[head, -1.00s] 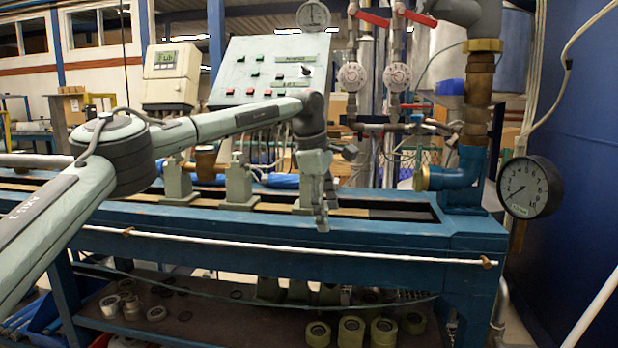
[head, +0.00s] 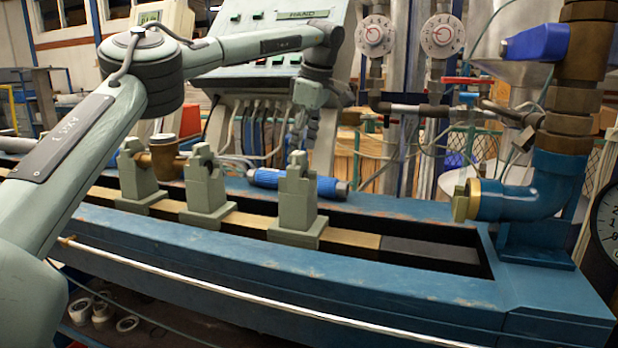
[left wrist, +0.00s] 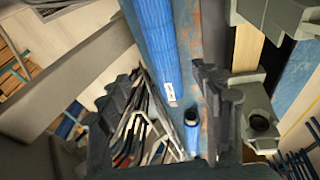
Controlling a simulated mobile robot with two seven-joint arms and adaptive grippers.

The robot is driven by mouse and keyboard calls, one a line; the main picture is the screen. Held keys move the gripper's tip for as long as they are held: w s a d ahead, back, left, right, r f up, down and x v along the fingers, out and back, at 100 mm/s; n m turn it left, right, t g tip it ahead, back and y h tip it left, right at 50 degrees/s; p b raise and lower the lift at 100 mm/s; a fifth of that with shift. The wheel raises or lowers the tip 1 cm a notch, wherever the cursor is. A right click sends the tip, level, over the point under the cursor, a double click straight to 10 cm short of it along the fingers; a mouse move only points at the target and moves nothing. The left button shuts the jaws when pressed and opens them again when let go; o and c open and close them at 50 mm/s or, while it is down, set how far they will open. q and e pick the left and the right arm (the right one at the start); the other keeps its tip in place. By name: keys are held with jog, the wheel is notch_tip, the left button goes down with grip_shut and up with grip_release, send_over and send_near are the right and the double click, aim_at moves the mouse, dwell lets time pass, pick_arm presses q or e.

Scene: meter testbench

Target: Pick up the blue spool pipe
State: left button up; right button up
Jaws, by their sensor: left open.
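A blue spool pipe (head: 296,182) lies on the blue bench's far side, behind the grey clamp blocks, with a dark end at its right. The front clamp hides part of it. My left gripper (head: 298,128) is above and behind the clamps, over the pipe in the picture. In the left wrist view my open left gripper (left wrist: 165,85) has a long blue pipe (left wrist: 153,40) with a white label beyond its fingers. A shorter blue piece with a dark end (left wrist: 193,135) shows lower between the fingers. I cannot tell which pipe is which. Nothing is held.
Several grey clamp blocks (head: 294,200) stand on the bench rail. A blue elbow with a brass flange (head: 490,200) rises at the right end. A control panel (head: 275,30), hanging cables and valve pipes stand behind. The rail's right part is clear.

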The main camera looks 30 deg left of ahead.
pick_arm(q)
jog(key=x, duration=0.4)
jog(key=s+x, duration=0.1)
jog(key=x, duration=0.1)
jog(key=shift+w+f, duration=0.1)
jog(key=shift+f, duration=0.15)
jog(key=shift+w+f, duration=0.15)
jog(key=shift+f, duration=0.35)
jog(key=shift+r, duration=0.15)
grip_shut()
